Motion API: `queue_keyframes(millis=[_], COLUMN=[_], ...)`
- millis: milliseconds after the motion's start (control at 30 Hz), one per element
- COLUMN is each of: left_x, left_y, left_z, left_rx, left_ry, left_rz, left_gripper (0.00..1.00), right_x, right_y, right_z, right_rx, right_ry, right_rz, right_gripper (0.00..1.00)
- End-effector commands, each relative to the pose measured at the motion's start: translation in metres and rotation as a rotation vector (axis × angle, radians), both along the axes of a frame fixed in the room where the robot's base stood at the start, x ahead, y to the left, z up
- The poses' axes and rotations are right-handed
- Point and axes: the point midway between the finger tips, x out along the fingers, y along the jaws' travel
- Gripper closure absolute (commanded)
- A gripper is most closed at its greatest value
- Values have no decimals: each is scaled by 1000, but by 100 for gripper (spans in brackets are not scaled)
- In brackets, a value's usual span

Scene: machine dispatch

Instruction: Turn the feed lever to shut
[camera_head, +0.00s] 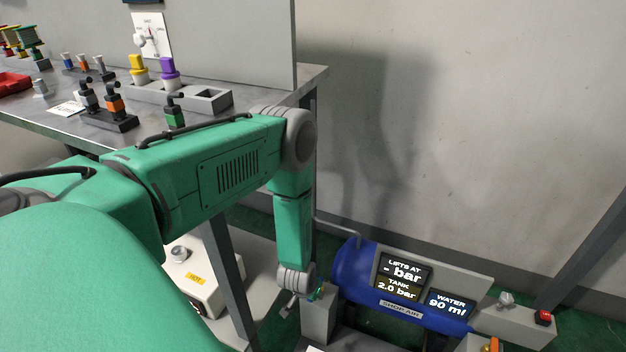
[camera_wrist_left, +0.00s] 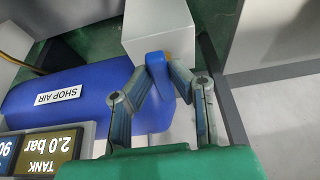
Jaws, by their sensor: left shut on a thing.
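In the head view, my left gripper (camera_head: 312,294) is low at the top of the grey box (camera_head: 318,318), left of the blue tank. The lever is mostly hidden there. My right gripper is in neither view.
The blue SHOP AIR tank (camera_head: 353,276) stands beside the grey box; its displays (camera_head: 402,274) read tank 2.0 bar and water 90 ml. A red button (camera_head: 544,317) is at the right. A workbench (camera_head: 262,92) with small fittings is above left. A HOT-labelled box (camera_head: 197,300) stands below.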

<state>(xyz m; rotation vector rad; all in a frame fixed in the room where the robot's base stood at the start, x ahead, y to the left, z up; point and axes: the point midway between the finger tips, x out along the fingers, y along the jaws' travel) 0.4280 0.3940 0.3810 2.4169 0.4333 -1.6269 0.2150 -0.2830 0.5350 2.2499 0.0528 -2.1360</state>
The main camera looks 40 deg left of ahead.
Motion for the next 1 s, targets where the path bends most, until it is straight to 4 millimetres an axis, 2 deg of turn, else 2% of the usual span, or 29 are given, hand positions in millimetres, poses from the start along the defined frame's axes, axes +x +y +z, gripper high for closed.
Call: queue_keyframes(millis=[33,300,333,367,400,767,867,1000], left_x=[8,8,8,8,8,3,0,-9], left_y=[6,6,6,6,6,1,-1,-4], left_z=[3,3,3,3,3,6,16,41], left_rx=[12,13,13,13,13,7,7,5], left_ry=[-20,-20,-20,-21,-20,-11,-10,-11], left_rz=[2,1,1,1,1,-1,-1,-1], left_gripper=[100,100,80,70,64,64,64,64], right_x=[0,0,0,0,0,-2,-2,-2], right_y=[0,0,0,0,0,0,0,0], right_z=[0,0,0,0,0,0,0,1], right_rx=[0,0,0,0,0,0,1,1], right_ry=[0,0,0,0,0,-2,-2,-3], right_rz=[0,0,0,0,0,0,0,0], right_gripper=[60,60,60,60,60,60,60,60])
